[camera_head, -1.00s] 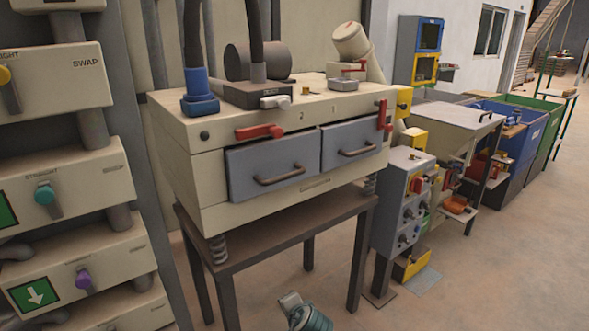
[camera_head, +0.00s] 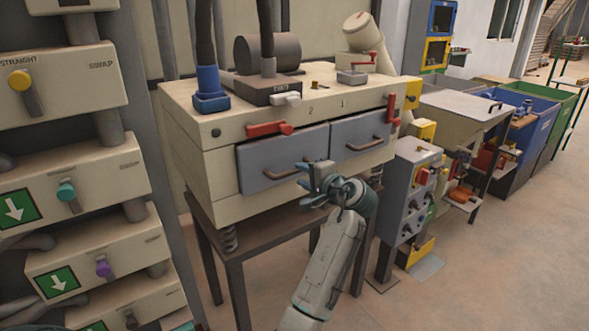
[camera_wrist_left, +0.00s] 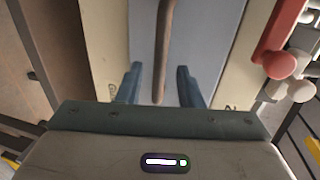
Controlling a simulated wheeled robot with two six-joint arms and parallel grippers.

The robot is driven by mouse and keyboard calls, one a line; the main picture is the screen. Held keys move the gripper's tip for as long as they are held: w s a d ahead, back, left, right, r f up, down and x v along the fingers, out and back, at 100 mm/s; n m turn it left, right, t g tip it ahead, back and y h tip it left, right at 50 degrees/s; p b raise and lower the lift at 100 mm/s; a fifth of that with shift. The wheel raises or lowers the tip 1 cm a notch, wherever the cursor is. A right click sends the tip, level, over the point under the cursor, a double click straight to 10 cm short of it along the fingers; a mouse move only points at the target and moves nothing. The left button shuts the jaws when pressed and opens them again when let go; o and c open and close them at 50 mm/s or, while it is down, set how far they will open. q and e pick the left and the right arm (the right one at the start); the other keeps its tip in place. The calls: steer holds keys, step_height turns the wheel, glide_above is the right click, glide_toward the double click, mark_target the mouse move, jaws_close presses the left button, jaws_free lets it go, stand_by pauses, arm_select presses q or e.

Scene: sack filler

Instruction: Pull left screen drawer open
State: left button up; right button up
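The left screen drawer (camera_head: 255,160) is a grey-blue front in the beige sifter box, with a dark bar handle (camera_head: 282,174). It looks shut. My left gripper (camera_head: 306,186) is at the right end of this handle, in front of the drawer. In the left wrist view, the open gripper (camera_wrist_left: 160,84) has its two teal fingers on either side of the brown handle (camera_wrist_left: 164,40), with gaps on both sides. I cannot tell whether the fingertips reach past the bar in depth. My right gripper is not in view.
A red lever (camera_head: 270,128) sits above the left drawer; it also shows in the left wrist view (camera_wrist_left: 278,62). The right drawer (camera_head: 358,137) is beside it, with another red lever (camera_head: 392,108). A control box (camera_head: 408,190) stands to the right. Open floor lies in front.

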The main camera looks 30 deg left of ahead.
mark_target(296, 173)
arm_select(q)
steer(key=shift+p+x, duration=0.35)
steer(key=shift+x, duration=1.95)
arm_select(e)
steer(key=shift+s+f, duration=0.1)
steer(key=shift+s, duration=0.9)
arm_select(q)
steer(key=shift+c, duration=0.2)
jaws_close()
